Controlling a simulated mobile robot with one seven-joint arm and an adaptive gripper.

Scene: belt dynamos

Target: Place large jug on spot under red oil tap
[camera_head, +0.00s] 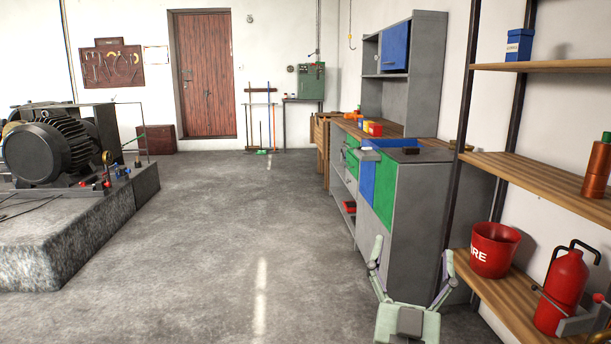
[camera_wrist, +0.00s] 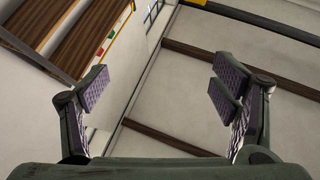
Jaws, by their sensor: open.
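My gripper (camera_head: 411,250) is open and empty at the bottom of the head view, in front of the grey cabinet's end. The wrist view also shows the open gripper (camera_wrist: 160,90), with nothing between its fingers. No thing that I can clearly tell as the large jug is in view. Small red fittings (camera_head: 83,184) sit on the stone plinth (camera_head: 95,225) beside the dark motor (camera_head: 50,150) at left. I cannot tell whether one of them is the red oil tap. No marked spot below them can be made out.
A grey workbench (camera_head: 400,215) with blue and green panels stands right of centre. Wooden shelves at right hold a red bucket (camera_head: 494,250), a red canister with black handles (camera_head: 562,292) and a red-brown bottle (camera_head: 597,168). The concrete floor (camera_head: 215,235) between plinth and bench is clear.

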